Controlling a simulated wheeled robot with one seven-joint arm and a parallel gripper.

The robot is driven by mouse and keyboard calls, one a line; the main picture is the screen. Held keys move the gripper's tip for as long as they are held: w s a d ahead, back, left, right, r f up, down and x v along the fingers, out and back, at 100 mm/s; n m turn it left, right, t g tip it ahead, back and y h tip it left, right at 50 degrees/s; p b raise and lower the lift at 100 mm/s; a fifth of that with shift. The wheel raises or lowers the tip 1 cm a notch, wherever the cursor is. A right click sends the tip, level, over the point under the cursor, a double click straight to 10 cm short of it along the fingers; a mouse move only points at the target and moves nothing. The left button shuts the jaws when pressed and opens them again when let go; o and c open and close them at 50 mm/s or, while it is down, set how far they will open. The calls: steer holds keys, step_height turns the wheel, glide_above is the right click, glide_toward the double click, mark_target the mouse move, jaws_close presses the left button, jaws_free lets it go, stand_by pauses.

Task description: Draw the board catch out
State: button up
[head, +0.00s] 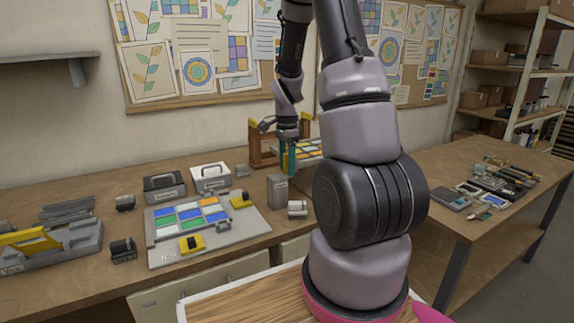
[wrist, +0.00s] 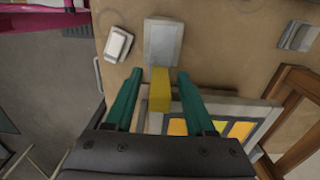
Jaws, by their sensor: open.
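The board catch (wrist: 160,92) is a yellow block at the edge of a pale-framed board with coloured panes (wrist: 240,130) in the wrist view. My gripper (wrist: 161,74) has green fingers that stand open on either side of the yellow block, with small gaps seeming to show. I cannot tell whether either finger touches it. In the head view, my gripper (head: 289,160) points down in front of the board (head: 308,148) at the wooden rack; the catch is hidden there by the fingers.
A grey container (head: 278,190) stands just in front of my gripper, with a small pale block (head: 297,209) beside it. Another paned board (head: 162,258) with yellow catches (head: 191,243) lies to the left. The wooden rack (head: 263,147) stands behind.

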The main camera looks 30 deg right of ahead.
steer(key=shift+c, duration=0.3)
jaws_close()
steer(key=shift+a, duration=0.1)
stand_by(1.0)
